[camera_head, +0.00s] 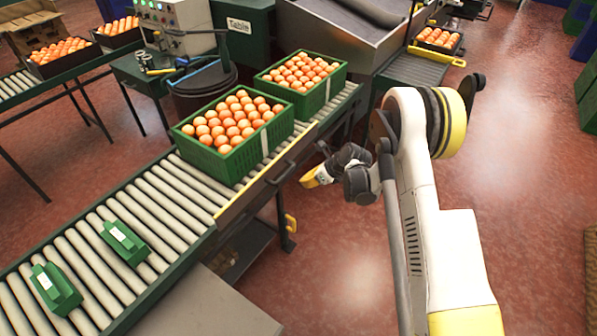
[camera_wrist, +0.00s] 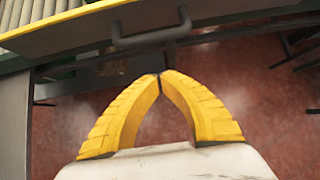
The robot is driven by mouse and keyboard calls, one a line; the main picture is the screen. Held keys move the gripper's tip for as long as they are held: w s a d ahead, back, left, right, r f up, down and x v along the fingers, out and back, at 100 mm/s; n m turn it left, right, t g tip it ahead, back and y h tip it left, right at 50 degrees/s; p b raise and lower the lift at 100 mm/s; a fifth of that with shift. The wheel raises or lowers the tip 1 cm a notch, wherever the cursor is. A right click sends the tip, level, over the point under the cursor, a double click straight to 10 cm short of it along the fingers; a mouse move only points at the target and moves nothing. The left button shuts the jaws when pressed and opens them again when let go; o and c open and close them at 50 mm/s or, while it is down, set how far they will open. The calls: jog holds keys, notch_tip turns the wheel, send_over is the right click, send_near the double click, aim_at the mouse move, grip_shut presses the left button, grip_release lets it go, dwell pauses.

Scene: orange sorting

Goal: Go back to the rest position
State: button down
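My gripper (camera_wrist: 160,76) shows in the wrist view as two yellow fingers whose tips meet. Nothing is held between them. In the head view my gripper (camera_head: 308,179) is beside the right edge of the roller conveyor (camera_head: 143,205), over the floor and apart from the crates. My white and yellow arm fills the right middle of the head view. One green crate of oranges (camera_head: 243,157) stands on the conveyor, and a second green crate of oranges (camera_head: 318,98) stands behind it.
The conveyor's yellow side rail with a dark handle (camera_wrist: 150,38) lies just ahead of my gripper. Two small green devices (camera_head: 125,243) sit on the near rollers. A dark bin (camera_head: 200,90) and a control box stand behind the conveyor. The red floor (camera_head: 525,160) on the right is clear.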

jog(key=s+d+r+n+h, duration=0.15)
jog(key=s+r+n, duration=0.25)
jog(key=r, duration=0.5)
jog(key=s+d+r+n+t+h, duration=0.15)
jog(key=s+r+n, duration=0.25)
jog(key=r, duration=0.5)
jog(key=s+d+r+n+g, duration=0.1)
jog(key=s+d+r+n, duration=0.25)
jog(key=r, duration=0.55)
jog(key=s+d+r+n+t+h, duration=0.1)
jog(key=s+d+r+n, duration=0.1)
jog(key=s+n, duration=0.5)
jog(key=s+d+r+n+t+h, duration=0.1)
jog(key=s+n, duration=0.6)
jog(key=s, duration=1)
jog(key=shift+d+r+h, duration=0.6)
jog(key=shift+d+r, duration=0.55)
jog(key=shift+d, duration=0.15)
